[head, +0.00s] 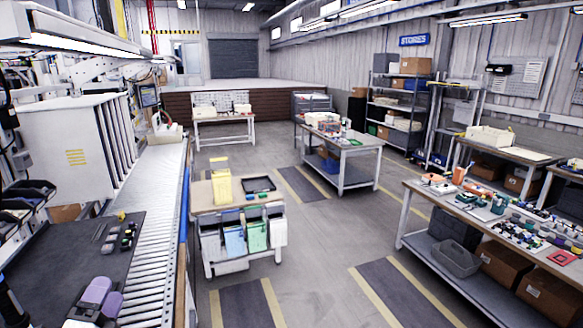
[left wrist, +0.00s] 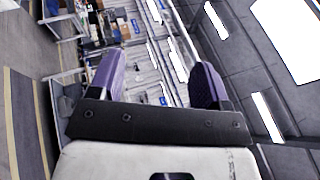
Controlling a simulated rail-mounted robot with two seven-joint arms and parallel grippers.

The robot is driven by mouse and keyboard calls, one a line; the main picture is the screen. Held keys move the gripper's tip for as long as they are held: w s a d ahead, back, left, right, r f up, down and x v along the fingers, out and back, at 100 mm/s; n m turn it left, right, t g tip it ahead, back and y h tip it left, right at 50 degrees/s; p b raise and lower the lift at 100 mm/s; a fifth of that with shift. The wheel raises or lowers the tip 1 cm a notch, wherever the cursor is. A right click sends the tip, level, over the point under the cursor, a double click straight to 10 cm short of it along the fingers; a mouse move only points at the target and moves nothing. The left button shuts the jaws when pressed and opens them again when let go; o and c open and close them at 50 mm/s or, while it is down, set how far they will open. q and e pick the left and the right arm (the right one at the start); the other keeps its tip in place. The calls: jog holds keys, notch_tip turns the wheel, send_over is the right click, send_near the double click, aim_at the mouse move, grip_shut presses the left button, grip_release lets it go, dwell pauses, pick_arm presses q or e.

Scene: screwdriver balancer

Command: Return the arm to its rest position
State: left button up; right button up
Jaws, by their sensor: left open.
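My left gripper (head: 102,297) is at the bottom left of the head view, in front of a dark worktop (head: 65,250). Its two purple fingers are apart. In the left wrist view the fingers (left wrist: 158,82) stand wide apart with nothing between them. That view is tilted and shows the room and ceiling lights beyond the gripper. My right gripper is not in either view. I cannot make out a screwdriver or its balancer in either view.
A roller conveyor (head: 150,225) runs beside the dark worktop, which carries several small dark parts (head: 118,235). A cart with bins (head: 243,232) stands right of the conveyor. A cluttered workbench (head: 420,210) stands at the right. The floor between (head: 310,245) is open.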

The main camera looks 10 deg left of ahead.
pick_arm(q)
jog(key=s+d+f+n+g+y+p, duration=0.3)
jog(key=s+d+f+n+g+y, duration=0.15)
jog(key=s+f+n+g, duration=0.6)
jog(key=s+d+f+n+g+h+p, duration=0.3)
jog(key=s+d, duration=0.4)
jog(key=s, duration=0.4)
jog(key=s+d+f+n+g+h+p, duration=0.3)
jog(key=s+d+f+g+p, duration=0.2)
jog(key=s, duration=0.6)
jog(key=d+f, duration=0.2)
jog(key=d, duration=0.1)
jog(key=shift+s+d+f+n+h, duration=0.25)
jog(key=shift+s+f+n+h, duration=0.1)
